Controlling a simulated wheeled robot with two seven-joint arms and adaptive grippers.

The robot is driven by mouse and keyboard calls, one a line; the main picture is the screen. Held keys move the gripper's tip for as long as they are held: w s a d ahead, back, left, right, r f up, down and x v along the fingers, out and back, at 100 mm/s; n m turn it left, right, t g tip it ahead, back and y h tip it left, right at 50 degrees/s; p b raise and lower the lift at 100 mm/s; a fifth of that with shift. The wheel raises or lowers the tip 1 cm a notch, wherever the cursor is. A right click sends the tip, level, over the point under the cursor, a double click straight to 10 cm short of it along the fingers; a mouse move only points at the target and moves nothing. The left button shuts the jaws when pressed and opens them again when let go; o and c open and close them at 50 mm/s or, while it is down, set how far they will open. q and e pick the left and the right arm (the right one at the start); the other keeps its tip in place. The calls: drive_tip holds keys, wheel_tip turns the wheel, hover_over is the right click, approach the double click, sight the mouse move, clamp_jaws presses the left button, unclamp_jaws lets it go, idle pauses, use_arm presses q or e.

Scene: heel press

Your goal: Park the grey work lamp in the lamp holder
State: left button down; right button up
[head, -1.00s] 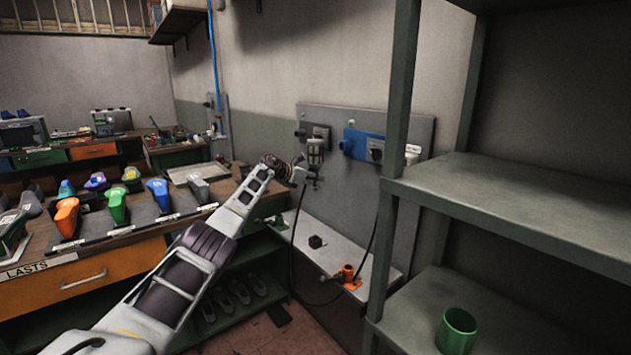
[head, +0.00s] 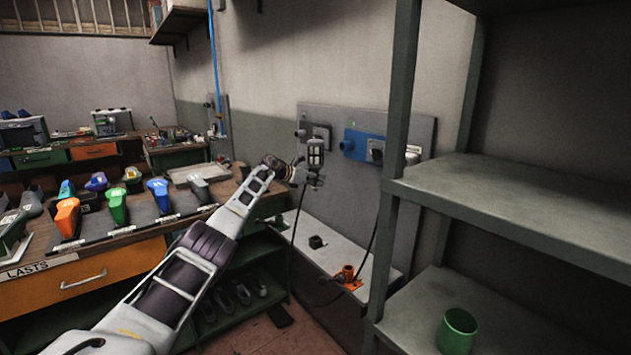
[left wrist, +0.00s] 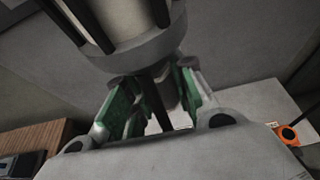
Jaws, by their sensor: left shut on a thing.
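The grey work lamp (head: 316,152) has a caged head and stands upright in front of the wall panel. My left gripper (head: 312,180) is shut on its handle, below the cage. In the left wrist view the lamp's grey collar and pale body (left wrist: 130,35) fill the top, and the green-padded fingers (left wrist: 155,105) close around the dark handle. An orange fitting (head: 348,272), which looks like the lamp holder, sits on the grey ledge, below and to the right of the lamp. Its round dark opening shows in the left wrist view (left wrist: 288,134). My right gripper is out of view.
The grey ledge (head: 335,256) also carries a small black block (head: 316,242). A dark cable (head: 298,222) hangs below the lamp. The wall panel (head: 365,190) holds a blue bracket (head: 356,143). A green-posted shelf (head: 510,205) with a green cup (head: 457,330) stands right.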

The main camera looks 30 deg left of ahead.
sight(316, 190)
use_arm(q)
drive_tip(key=shift+f, duration=0.1)
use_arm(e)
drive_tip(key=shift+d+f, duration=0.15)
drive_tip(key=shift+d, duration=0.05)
use_arm(q)
drive_tip(key=shift+f, duration=0.4)
drive_tip(key=shift+f+b, duration=0.15)
drive_tip(key=shift+b, duration=0.2)
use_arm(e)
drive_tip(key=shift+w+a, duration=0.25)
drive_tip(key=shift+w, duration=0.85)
use_arm(q)
drive_tip(key=shift+f, duration=0.25)
drive_tip(key=shift+f+b, duration=0.3)
drive_tip(key=shift+f, duration=0.4)
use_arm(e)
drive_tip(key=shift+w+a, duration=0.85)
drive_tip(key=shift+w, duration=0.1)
use_arm(q)
drive_tip(key=shift+f+b, duration=0.75)
drive_tip(key=shift+f, duration=0.1)
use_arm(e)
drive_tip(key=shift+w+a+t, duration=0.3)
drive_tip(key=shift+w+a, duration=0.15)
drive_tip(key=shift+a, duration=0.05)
